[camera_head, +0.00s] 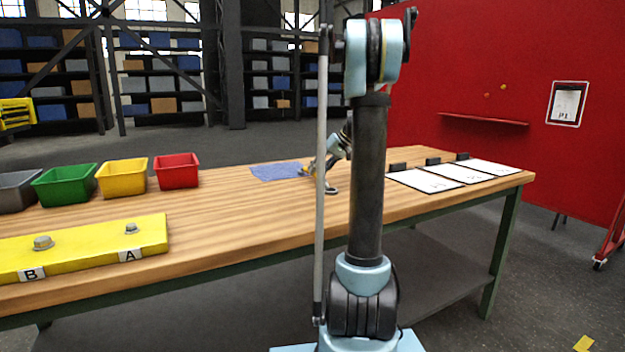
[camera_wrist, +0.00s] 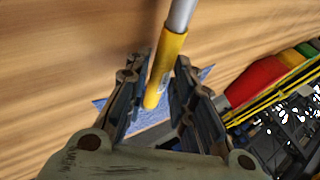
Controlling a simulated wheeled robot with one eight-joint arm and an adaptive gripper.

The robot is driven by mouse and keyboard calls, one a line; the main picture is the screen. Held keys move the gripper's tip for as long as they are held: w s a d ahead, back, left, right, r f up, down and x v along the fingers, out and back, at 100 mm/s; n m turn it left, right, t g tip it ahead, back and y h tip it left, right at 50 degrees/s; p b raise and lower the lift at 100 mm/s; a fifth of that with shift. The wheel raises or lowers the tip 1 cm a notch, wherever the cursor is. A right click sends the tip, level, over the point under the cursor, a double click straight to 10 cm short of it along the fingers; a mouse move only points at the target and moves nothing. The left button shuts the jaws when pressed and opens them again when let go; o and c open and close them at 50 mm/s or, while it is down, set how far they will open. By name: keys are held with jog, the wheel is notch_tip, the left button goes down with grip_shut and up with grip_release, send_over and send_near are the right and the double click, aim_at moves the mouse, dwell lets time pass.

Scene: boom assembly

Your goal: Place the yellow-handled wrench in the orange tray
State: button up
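The yellow-handled wrench (camera_wrist: 165,65) shows in the wrist view with its handle between the two fingers of my gripper (camera_wrist: 158,85). Its silver shaft runs out of the top of that view. The fingers stand close along both sides of the handle; whether they press on it is unclear. In the head view my gripper (camera_head: 312,167) is low at the right end of the blue mat (camera_head: 270,172); the wrench (camera_head: 331,188) shows there only in part. No clearly orange tray shows; a yellow bin (camera_head: 122,178) stands between a green and a red one.
Left on the wooden table (camera_head: 235,225) are a grey bin (camera_head: 18,190), a green bin (camera_head: 66,186), a red bin (camera_head: 177,172) and a yellow plate (camera_head: 90,245) with bolts. White sheets (camera_head: 425,180) lie at the right. The table between plate and mat is clear.

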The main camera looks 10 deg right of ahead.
jog(key=shift+x, duration=0.8)
grip_shut()
jog(key=shift+r, duration=0.1)
notch_tip(320, 180, up, 10)
jog(key=shift+a, duration=0.1)
dwell(0.3)
